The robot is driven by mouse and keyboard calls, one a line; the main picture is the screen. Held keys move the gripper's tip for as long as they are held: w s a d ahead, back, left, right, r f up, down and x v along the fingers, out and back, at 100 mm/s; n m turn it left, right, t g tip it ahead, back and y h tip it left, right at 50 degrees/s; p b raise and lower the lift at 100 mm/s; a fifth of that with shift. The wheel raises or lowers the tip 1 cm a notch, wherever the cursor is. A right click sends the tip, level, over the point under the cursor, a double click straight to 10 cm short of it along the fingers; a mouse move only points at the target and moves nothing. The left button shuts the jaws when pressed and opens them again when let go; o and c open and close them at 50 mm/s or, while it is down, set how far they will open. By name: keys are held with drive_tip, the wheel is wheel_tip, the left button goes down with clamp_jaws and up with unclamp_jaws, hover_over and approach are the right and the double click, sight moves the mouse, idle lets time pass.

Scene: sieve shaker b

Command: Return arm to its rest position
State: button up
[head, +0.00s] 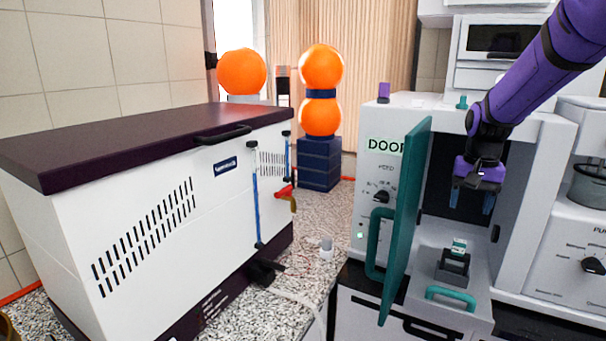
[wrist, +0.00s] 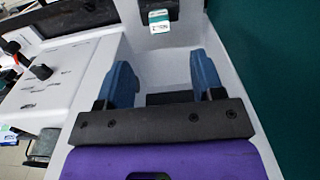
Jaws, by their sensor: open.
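My gripper (head: 472,202) is at the end of my purple arm, in front of the open chamber of a white machine (head: 472,118) in the head view. Its two blue fingers point down and are apart, with nothing between them. The wrist view also shows the open gripper (wrist: 163,80), with the pale chamber around it. A small green-and-white labelled item (head: 459,246) sits on a dark holder (head: 453,266) below the gripper, apart from it. The item also shows beyond the fingers in the wrist view (wrist: 159,20).
The machine's teal door (head: 406,220) stands open just left of my gripper. A teal handle (head: 451,297) is on the front below. A control-panel unit (head: 570,240) stands close on the right. A large white cabinet (head: 170,220) with a dark lid is at the left.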

drive_tip(key=s+a+r+n+t, duration=0.1)
drive_tip(key=s+a+r+n, duration=0.1)
drive_tip(key=s, duration=0.6)
drive_tip(key=s+a+r+n+t, duration=0.2)
drive_tip(key=s+a+r, duration=0.2)
drive_tip(key=s, duration=0.5)
drive_tip(key=s+a+r+n+t, duration=0.2)
drive_tip(key=s+a+r, duration=0.1)
drive_tip(key=s+a, duration=0.3)
drive_tip(key=s, duration=0.2)
drive_tip(key=shift+s+a+r+n, duration=0.2)
drive_tip(key=shift+s+n, duration=0.1)
drive_tip(key=shift+s, duration=0.05)
